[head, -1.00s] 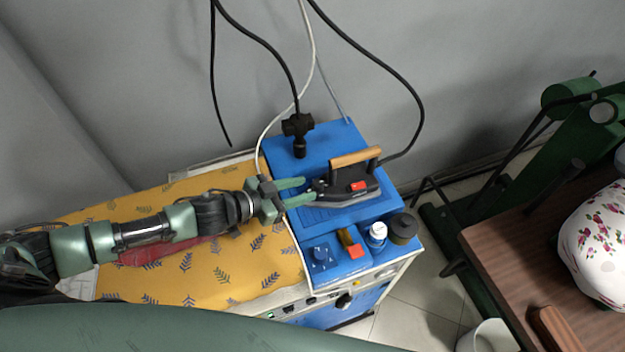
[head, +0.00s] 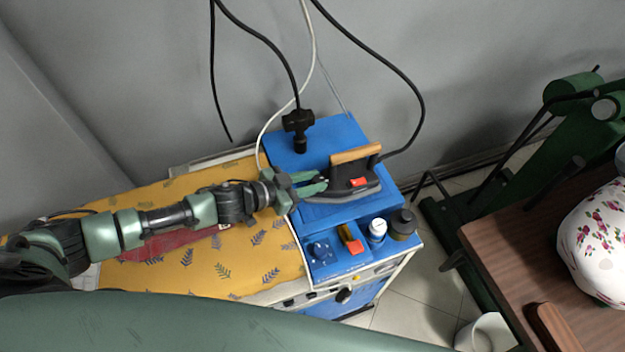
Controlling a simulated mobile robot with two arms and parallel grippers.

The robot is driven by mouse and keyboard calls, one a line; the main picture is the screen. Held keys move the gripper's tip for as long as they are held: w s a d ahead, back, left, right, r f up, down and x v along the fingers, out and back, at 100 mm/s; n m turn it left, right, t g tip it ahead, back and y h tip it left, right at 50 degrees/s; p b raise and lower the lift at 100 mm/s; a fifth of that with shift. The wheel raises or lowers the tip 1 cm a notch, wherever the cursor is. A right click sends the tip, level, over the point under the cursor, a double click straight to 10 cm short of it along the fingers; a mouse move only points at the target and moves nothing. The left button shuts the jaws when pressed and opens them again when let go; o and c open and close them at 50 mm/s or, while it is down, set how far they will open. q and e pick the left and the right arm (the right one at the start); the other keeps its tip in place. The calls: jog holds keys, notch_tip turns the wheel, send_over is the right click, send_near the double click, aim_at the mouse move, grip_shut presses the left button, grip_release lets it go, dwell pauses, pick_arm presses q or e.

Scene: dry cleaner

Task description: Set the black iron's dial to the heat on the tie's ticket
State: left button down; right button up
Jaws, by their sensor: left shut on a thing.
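The black iron (head: 352,185) with a wooden handle and a red switch stands on the blue top of the pressing unit. My left gripper (head: 322,183) reaches in from the left and is shut on the small dial at the iron's near-left end; the fingers hide most of it, so its setting cannot be read. A dark red cloth (head: 160,247), perhaps the tie, lies on the yellow patterned board, partly under my left arm. A white paper (head: 88,279) shows at the board's left end; no writing is readable. My right gripper is not in view.
The yellow board (head: 225,265) adjoins the blue unit (head: 335,132). In front of the iron are an orange-red item (head: 350,240), a white bottle (head: 377,230) and a dark jar (head: 403,225). Black cables hang behind. A brown table (head: 500,245) stands at the right.

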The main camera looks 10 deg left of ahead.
pick_arm(q)
jog(key=shift+w+a+r+m+g+h+p, duration=0.1)
jog(key=shift+w+m+g+h+p, duration=0.1)
jog(key=shift+m+g+h, duration=0.25)
jog(key=shift+w+a+m+g+h+p, duration=0.15)
jog(key=shift+m+g+h, duration=0.1)
jog(key=shift+m+g, duration=0.3)
jog(key=shift+m+g+h, duration=0.3)
jog(key=shift+m, duration=0.1)
jog(key=shift+w+f+m+g+h+b, duration=0.1)
jog(key=shift+f+m+g+h+b, duration=0.1)
jog(key=shift+m+g+h+b, duration=0.6)
jog(key=m+g+b, duration=0.1)
jog(key=g+b, duration=0.1)
jog(key=m+g+b, duration=0.2)
jog(key=b, duration=0.1)
jog(key=m+g+b, duration=0.2)
jog(key=shift+w+f, duration=0.2)
jog(key=shift+w, duration=0.1)
jog(key=shift+r+m+g+b, duration=0.25)
jog(key=shift+m+g+b, duration=0.6)
jog(key=shift+b, duration=0.25)
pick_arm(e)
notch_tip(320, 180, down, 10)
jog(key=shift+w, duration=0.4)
pick_arm(q)
jog(key=c, duration=1.4)
grip_release()
